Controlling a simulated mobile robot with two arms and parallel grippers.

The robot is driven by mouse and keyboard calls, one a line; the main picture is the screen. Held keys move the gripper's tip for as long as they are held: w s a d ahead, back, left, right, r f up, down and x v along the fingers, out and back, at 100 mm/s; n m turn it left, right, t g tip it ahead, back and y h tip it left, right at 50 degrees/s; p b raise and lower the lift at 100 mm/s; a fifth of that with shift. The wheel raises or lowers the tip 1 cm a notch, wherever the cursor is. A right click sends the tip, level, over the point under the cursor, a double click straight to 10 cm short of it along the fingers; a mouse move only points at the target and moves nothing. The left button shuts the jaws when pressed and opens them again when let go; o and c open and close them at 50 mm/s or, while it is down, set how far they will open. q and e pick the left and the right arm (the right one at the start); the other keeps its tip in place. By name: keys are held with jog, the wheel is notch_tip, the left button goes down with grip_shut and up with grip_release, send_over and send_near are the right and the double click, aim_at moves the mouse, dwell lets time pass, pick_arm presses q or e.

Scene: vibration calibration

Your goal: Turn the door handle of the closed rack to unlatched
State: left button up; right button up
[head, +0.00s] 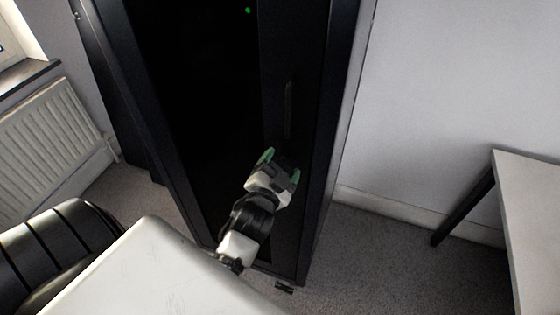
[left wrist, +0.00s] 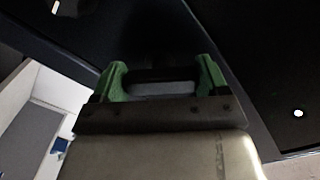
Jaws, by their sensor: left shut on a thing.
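The closed rack (head: 215,120) is a tall black cabinet in the middle of the head view, with its door flush in the frame. The door handle (head: 288,108) is a slim dark upright bar near the door's right edge. My left gripper (head: 281,166), with green fingers, is at the handle's lower end. In the left wrist view, my left gripper (left wrist: 162,78) has its green fingers on either side of a dark piece of the handle and is shut on it. The fingers hide part of the handle, and its exact angle is hard to tell. My right gripper is not in view.
A white radiator (head: 50,130) stands at the left wall under a window. A black ribbed chair (head: 60,245) is at lower left. A pale table (head: 530,210) is at the right. Carpet between rack and table is clear. A small green light (head: 248,10) glows on the rack.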

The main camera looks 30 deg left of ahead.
pick_arm(q)
jog(key=m+p, duration=0.1)
jog(key=m, duration=0.3)
jog(key=shift+r+m, duration=0.15)
jog(key=shift+m, duration=0.15)
jog(key=m, duration=0.5)
jog(key=shift+m+p, duration=0.4)
jog(key=o, duration=0.9)
jog(key=shift+w, duration=0.15)
jog(key=shift+b+v, duration=1.7)
jog(key=shift+v, duration=3.75)
